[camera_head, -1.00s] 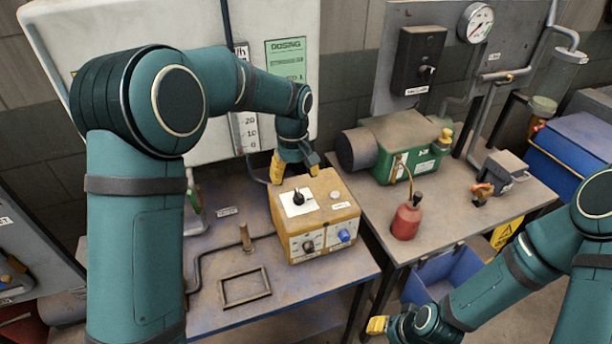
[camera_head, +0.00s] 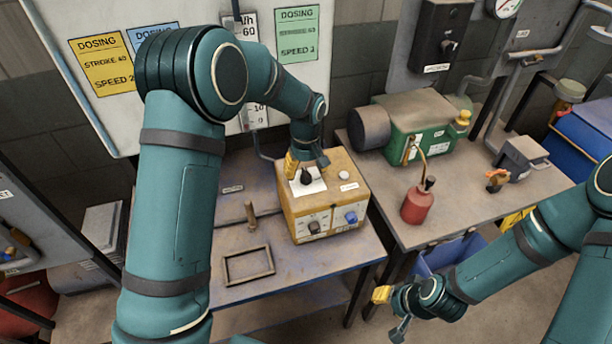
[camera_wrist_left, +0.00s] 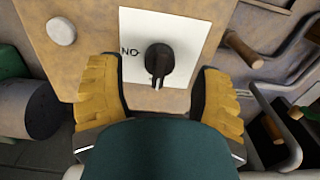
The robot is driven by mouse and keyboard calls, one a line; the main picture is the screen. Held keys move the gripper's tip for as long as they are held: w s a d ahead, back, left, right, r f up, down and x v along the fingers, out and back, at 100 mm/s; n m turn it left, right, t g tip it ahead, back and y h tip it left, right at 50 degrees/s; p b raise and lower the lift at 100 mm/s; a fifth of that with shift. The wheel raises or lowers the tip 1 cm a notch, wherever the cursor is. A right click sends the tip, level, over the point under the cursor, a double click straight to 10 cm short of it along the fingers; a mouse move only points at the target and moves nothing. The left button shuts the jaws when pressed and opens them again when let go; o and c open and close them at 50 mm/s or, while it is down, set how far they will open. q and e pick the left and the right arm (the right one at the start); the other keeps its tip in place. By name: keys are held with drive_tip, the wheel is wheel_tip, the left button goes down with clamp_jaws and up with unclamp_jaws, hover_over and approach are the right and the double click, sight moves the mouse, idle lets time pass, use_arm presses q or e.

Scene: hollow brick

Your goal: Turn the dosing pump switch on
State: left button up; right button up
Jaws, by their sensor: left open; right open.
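The dosing pump (camera_head: 322,200) is a worn yellow box on the blue-grey table. Its top carries a white plate with a black rotary switch (camera_head: 306,176). In the left wrist view the switch (camera_wrist_left: 159,62) shows between my fingers, beside the letters "NO" on the plate. My left gripper (camera_head: 305,165) is over the box top at the switch, its yellow fingers (camera_wrist_left: 155,92) open on either side of the switch with gaps visible. The pump's front has a dark knob (camera_head: 314,228) and a blue knob (camera_head: 351,218). My right gripper (camera_head: 392,311) is open and empty, low at the right of the table.
A metal frame (camera_head: 248,282) lies on the table with a short brass post (camera_head: 250,213) behind it. The right table holds a green motor pump (camera_head: 420,125) and a red oil can (camera_head: 417,207). A blue bin (camera_head: 450,254) sits below. Posters (camera_head: 298,35) hang on the back panel.

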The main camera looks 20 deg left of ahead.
use_arm(q)
drive_tip(key=shift+f, duration=1.3)
clamp_jaws()
